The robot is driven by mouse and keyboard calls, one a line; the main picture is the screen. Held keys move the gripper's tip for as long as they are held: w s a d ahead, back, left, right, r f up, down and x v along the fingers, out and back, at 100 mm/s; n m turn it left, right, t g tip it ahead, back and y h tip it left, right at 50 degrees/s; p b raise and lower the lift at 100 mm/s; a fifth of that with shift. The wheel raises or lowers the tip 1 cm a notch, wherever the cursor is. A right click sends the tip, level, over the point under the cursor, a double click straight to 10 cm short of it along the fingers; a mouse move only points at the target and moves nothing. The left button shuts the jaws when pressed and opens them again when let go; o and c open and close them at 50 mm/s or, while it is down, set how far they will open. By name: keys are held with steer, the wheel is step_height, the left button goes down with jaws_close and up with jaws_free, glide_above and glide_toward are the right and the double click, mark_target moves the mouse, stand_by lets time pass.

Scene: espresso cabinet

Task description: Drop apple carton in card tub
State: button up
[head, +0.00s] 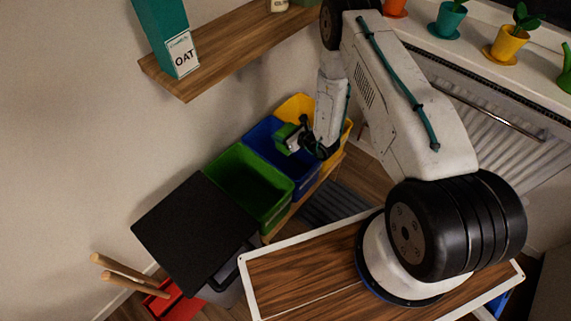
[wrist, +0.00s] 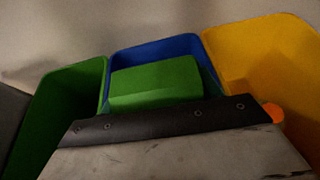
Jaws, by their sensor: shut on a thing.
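A green carton, which I take for the apple carton (head: 286,139), is in my gripper (head: 299,138). No label on it is readable. The gripper is shut on it and holds it over the blue tub (head: 262,131). In the wrist view the carton (wrist: 155,83) covers much of the blue tub's opening, and the tub's blue rim (wrist: 150,50) shows behind it. My fingers are mostly hidden there by the wrist housing. No marking shows which tub is for card.
The green tub (head: 238,182) stands to the left of the blue one and the yellow tub (head: 297,104) to its right. A black-lidded bin (head: 195,230) stands nearer. A wooden shelf (head: 225,55) bears a teal OAT carton (head: 168,35). A radiator (head: 490,125) is at right.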

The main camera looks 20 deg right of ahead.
steer(key=shift+f, duration=0.8)
steer(key=o, duration=1.1)
steer(key=shift+s, duration=0.1)
steer(key=v, duration=0.7)
steer(key=shift+s+d+r, duration=0.1)
steer(key=shift+s+r, duration=0.05)
steer(key=shift+s, duration=0.15)
